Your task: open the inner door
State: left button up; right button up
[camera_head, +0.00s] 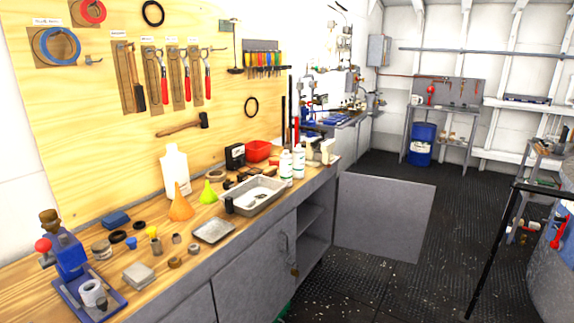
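A grey cabinet under the wooden workbench has one flat grey door (385,218) swung wide open to the right, showing an open shelf space (311,222) behind it. Another grey panel (185,303) lies further left and is cut off by the picture's bottom edge. I cannot tell from this view which of these is the inner door. Neither of my grippers is in view.
The bench top holds a metal tray (254,196), bottles, funnels and a blue press (75,270). The dark riveted floor (440,265) is mostly clear beyond the open door. A black rail (497,250) and a blue drum-like object (552,262) stand at the right.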

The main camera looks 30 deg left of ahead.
aim_at(255, 286)
jog(key=i+u, duration=0.1)
jog(key=u, duration=0.4)
jog(key=i+l+u, duration=0.1)
jog(key=u, duration=0.9)
jog(key=i+l+u, duration=0.3)
jog(key=l, duration=0.2)
jog(key=l+u, duration=0.3)
jog(key=l, duration=0.15)
jog(key=i+l+u, duration=0.1)
jog(key=l+u, duration=0.2)
jog(key=l, duration=0.25)
jog(key=l+u, duration=0.3)
jog(key=l, duration=0.25)
jog(key=l+u, duration=0.1)
jog(key=l, duration=1.6)
jog(key=k+l+u, duration=0.1)
jog(key=l, duration=1.6)
